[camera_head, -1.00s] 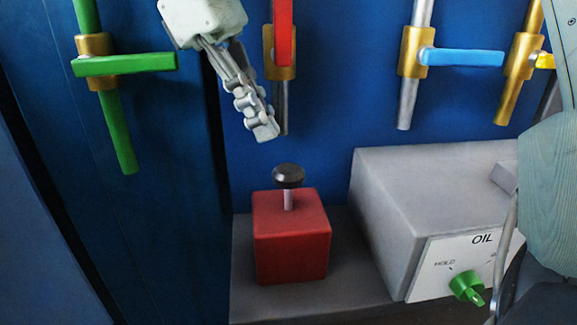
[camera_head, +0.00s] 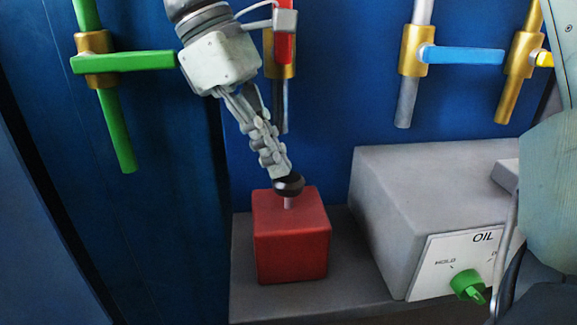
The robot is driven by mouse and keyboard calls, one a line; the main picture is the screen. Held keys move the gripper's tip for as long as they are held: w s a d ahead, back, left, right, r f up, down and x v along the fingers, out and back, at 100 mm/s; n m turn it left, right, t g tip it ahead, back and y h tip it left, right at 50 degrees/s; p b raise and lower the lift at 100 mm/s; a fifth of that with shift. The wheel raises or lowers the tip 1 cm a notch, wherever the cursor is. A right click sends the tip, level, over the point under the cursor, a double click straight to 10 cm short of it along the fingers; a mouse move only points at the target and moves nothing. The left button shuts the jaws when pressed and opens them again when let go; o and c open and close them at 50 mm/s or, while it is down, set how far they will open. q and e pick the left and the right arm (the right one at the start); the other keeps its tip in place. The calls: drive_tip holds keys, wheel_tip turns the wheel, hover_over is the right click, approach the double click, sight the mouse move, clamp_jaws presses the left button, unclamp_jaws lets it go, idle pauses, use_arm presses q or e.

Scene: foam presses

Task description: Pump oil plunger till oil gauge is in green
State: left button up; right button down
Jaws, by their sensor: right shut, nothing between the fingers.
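The oil plunger has a black round knob (camera_head: 290,187) on a short pale rod, standing up from the top of a red block (camera_head: 291,245). Only a short length of rod shows below the knob. A panel marked OIL (camera_head: 437,280) is on the front of a grey box, with a green dial (camera_head: 468,286) near a HOLD label. No gauge is visible.
The grey box (camera_head: 400,190) stands right of the red block on a grey ledge (camera_head: 300,300). Behind are valves with green (camera_head: 140,62), red (camera_head: 284,45), blue (camera_head: 465,56) and yellow (camera_head: 544,60) handles.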

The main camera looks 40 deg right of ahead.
drive_tip(key=shift+f, duration=1.3)
drive_tip(key=shift+w+a+r, duration=0.55)
drive_tip(key=shift+w, duration=0.1)
drive_tip(key=shift+r, duration=0.1)
drive_tip(key=shift+w, duration=0.1)
drive_tip(key=v, duration=0.8)
drive_tip(key=shift+s+r, duration=0.15)
drive_tip(key=shift+s, duration=0.05)
drive_tip(key=shift+s+d, duration=0.1)
drive_tip(key=shift+d, duration=0.05)
